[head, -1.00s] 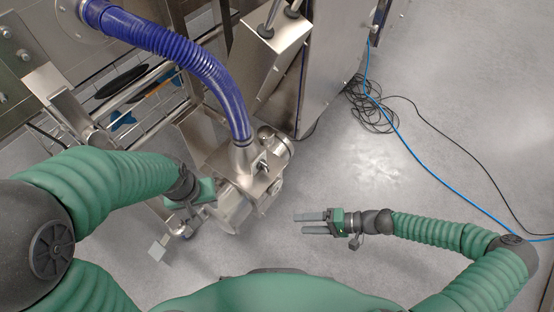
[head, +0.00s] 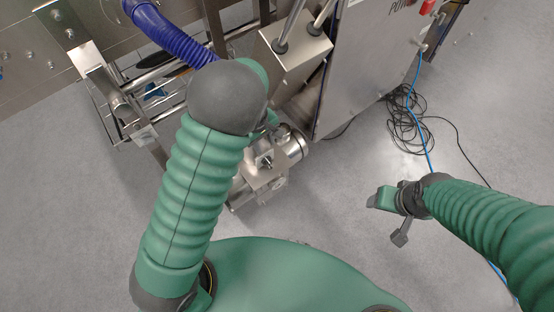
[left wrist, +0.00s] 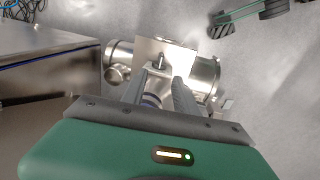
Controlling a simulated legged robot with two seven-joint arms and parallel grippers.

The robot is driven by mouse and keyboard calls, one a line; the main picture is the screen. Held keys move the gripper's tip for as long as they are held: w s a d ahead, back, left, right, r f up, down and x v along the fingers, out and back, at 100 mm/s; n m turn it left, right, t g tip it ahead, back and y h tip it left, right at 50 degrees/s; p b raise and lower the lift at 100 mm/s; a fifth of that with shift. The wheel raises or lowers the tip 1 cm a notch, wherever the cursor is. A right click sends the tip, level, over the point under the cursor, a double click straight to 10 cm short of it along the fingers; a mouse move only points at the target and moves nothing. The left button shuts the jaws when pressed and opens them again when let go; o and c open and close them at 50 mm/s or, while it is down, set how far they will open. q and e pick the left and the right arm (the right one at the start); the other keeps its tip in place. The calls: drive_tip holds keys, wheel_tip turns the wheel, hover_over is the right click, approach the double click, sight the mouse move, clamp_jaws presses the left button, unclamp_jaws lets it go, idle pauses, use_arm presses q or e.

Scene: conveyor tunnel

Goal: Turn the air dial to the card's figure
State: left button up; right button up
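No air dial with readable marks and no card with a figure can be made out. The steel pump-like unit (head: 262,170) stands on the floor by the machine; its upright plate and small peg also show in the left wrist view (left wrist: 160,60). My left gripper (left wrist: 160,82) is open, its two grey fingers apart and pointing at the peg; whether they touch it I cannot tell. In the head view my left arm hides most of that gripper.
A blue ribbed hose (head: 170,38) runs behind my left arm. A steel cabinet (head: 365,60) with a red switch (head: 427,7) stands at the back right. Black cables (head: 405,118) and a blue cable (head: 421,140) lie on the floor.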

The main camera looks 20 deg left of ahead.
use_arm(q)
drive_tip(key=b, duration=0.3)
hover_over(269, 162)
drive_tip(key=a, duration=0.2)
wheel_tip(269, 162, down, 8)
drive_tip(key=f+b, duration=0.1)
drive_tip(key=f, duration=0.1)
drive_tip(key=d+f, duration=0.1)
drive_tip(key=f, duration=0.1)
drive_tip(key=d+f+b, duration=0.1)
drive_tip(key=f, duration=0.1)
drive_tip(key=shift+d+f+b, duration=0.2)
drive_tip(key=shift+f+b, duration=0.1)
drive_tip(key=shift+b, duration=0.05)
drive_tip(key=shift+a+f, duration=0.1)
drive_tip(key=shift+f, duration=0.3)
drive_tip(key=shift+w+a+f, duration=0.1)
drive_tip(key=shift+a+f, duration=0.05)
drive_tip(key=shift+a, duration=0.1)
drive_tip(key=shift+d, duration=0.2)
drive_tip(key=c, duration=0.5)
clamp_jaws()
use_arm(e)
drive_tip(key=s+x, duration=0.1)
drive_tip(key=x, duration=0.5)
drive_tip(key=shift+a+f, duration=0.3)
drive_tip(key=shift+f, duration=0.05)
use_arm(q)
drive_tip(key=shift+a, duration=0.1)
